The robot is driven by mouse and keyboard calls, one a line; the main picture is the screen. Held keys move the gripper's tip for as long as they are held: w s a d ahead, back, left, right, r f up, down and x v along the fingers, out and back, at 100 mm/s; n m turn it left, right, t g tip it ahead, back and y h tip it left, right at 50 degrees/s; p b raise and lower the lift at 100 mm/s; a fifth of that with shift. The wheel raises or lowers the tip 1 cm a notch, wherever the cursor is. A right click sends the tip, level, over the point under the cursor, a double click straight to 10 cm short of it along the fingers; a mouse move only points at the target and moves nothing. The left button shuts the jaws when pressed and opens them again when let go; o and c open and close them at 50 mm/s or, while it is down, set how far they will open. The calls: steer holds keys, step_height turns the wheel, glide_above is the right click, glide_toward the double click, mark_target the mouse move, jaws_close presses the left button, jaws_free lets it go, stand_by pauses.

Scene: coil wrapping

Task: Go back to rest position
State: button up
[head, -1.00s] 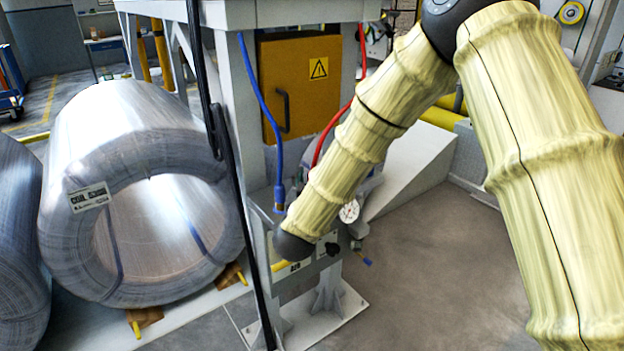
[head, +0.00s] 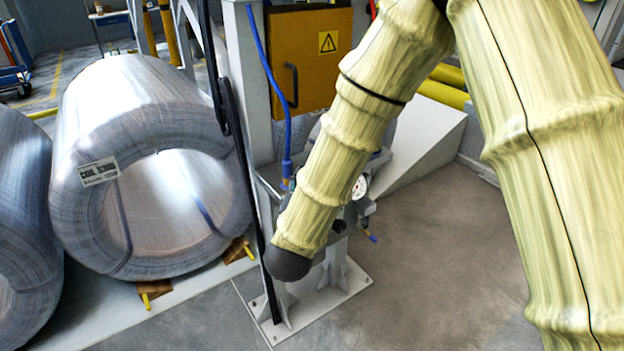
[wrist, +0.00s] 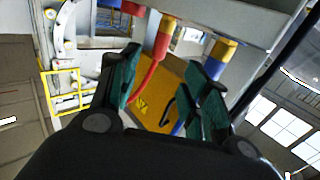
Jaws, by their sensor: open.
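My gripper (wrist: 165,88) shows in the wrist view with its teal-padded fingers apart and nothing between them. Beyond the fingers are a yellow cabinet (wrist: 152,113) with a black handle and red and blue hoses. In the head view my arm, in a pale yellow cover, reaches down from the upper right. Its dark lower joint is in front of the grey machine stand, and my gripper does not show there.
A large wire coil (head: 150,95) with a label lies at left, beside a second coil (head: 22,200). The yellow cabinet (head: 312,50), a blue hose (head: 268,95) and a grey post (head: 245,75) stand close to my arm. Floor (head: 440,260) at right centre is clear.

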steer(key=shift+f, duration=0.1)
steer(key=s+d+f+n+g+y+p, duration=0.1)
steer(key=s+d+f+g+p, duration=0.35)
steer(key=f, duration=0.85)
steer(key=s+d+f+n+g+y+p, duration=0.15)
steer(key=s+d+f+g, duration=0.35)
steer(key=s+d+f, duration=0.55)
steer(key=s+d+f+g+p, duration=0.2)
steer(key=s+d+f+g, duration=0.2)
steer(key=s, duration=0.8)
steer(key=s+d+f+m+g+p, duration=0.1)
steer(key=s+d+f+g, duration=0.3)
steer(key=s, duration=0.8)
step_height(320, 180, down, 3)
steer(key=shift+s+d+r+p, duration=0.2)
steer(key=shift+s+d+p, duration=0.1)
steer(key=shift+d+p, duration=0.4)
